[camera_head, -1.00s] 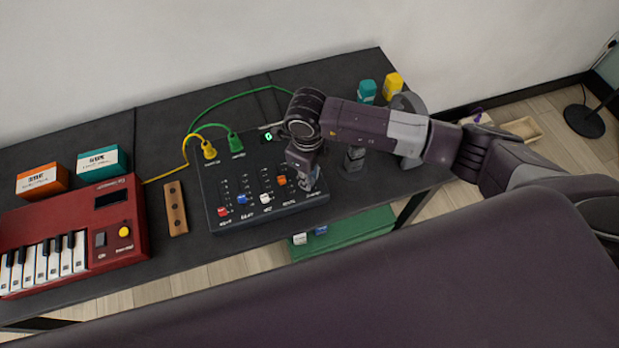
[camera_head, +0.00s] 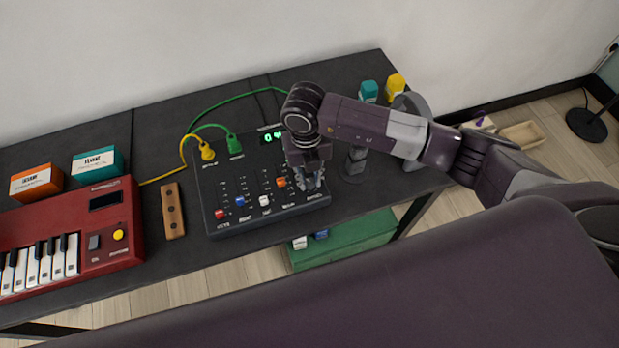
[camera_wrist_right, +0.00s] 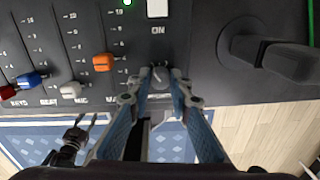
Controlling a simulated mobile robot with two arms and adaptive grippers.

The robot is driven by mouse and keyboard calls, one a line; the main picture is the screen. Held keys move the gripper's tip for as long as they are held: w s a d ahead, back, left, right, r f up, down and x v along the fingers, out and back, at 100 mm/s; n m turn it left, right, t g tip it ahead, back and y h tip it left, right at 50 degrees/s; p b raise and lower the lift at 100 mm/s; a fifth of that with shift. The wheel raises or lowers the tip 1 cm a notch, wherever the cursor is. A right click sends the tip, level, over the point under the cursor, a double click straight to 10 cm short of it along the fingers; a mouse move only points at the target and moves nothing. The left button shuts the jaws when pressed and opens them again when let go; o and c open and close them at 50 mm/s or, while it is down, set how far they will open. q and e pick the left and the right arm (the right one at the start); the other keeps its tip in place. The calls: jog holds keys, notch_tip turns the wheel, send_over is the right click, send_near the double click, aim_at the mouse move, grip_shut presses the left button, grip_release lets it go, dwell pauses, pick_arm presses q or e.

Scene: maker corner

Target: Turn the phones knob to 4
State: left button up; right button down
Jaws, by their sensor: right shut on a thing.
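The dark mixer (camera_head: 240,218) lies on the black table with red, blue, white and orange sliders. My right gripper (camera_head: 311,184) is at the mixer's right front corner. In the right wrist view, its fingertips (camera_wrist_right: 160,73) are shut on the small grey phones knob (camera_wrist_right: 159,82), below the white ON button (camera_wrist_right: 157,8). The knob's label and scale are mostly covered. My left gripper (camera_wrist_right: 86,121) seems to show small at lower left there, prongs apart, away from the mixer.
Yellow and green cables (camera_head: 208,152) plug into the mixer's back left. A red keyboard (camera_head: 100,230), a wooden strip (camera_head: 172,210) and two boxes stand left. A grey stand (camera_head: 408,105) and teal and yellow items are right.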

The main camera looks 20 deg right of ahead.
aim_at(307, 182)
jog(key=shift+m, duration=0.4)
jog(key=c, duration=1.8)
grip_release()
jog(key=shift+o, duration=0.2)
jog(key=shift+r, duration=0.15)
notch_tip(307, 182, up, 12)
jog(key=shift+a, duration=0.25)
